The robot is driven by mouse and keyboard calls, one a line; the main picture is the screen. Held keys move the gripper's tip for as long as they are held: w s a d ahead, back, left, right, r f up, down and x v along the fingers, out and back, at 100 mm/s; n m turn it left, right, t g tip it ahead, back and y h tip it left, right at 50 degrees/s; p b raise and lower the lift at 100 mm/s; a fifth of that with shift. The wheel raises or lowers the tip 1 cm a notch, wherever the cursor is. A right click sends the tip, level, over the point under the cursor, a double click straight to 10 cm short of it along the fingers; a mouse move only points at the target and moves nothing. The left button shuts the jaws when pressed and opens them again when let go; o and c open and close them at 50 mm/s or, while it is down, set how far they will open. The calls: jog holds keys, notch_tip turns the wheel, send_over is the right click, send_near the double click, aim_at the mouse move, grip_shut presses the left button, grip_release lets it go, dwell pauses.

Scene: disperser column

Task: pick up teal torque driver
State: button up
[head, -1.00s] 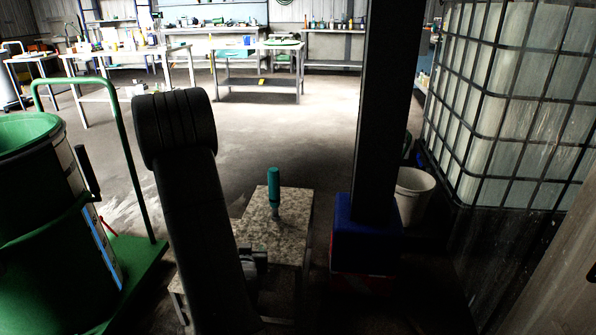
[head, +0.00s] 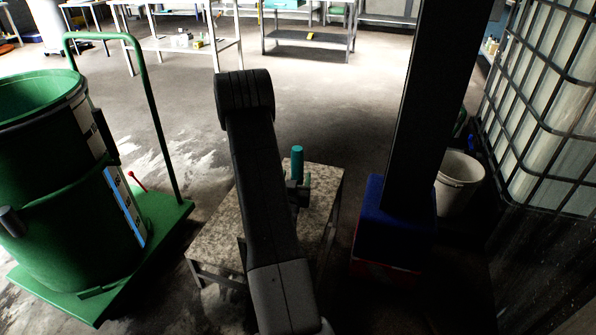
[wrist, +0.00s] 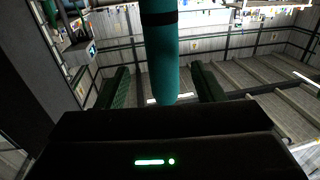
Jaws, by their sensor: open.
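The teal torque driver (head: 297,160) stands upright on a small speckled-top table (head: 222,222). Its lower part is hidden behind my gripper (head: 299,190) in the head view. In the wrist view the driver (wrist: 163,55) is a teal cylinder with a dark band, and its end reaches between the two dark green fingers of my gripper (wrist: 161,88). The fingers are open, with a visible gap on both sides of the driver.
A green drum (head: 60,200) on a green trolley (head: 165,225) stands at left. A dark post (head: 433,110) on a blue base (head: 390,220) is close at right. Behind it are a white bucket (head: 459,180) and a caged tank (head: 555,110). Open floor lies beyond the table.

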aim_at(296, 170)
jog(key=shift+w+d+r+b, duration=0.1)
jog(key=shift+w+d+b, duration=0.1)
jog(key=shift+w, duration=1.35)
jog(key=shift+w+d+b, duration=0.1)
jog(key=shift+w+b, duration=0.05)
jog(key=shift+w, duration=1.35)
jog(key=c, duration=1.1)
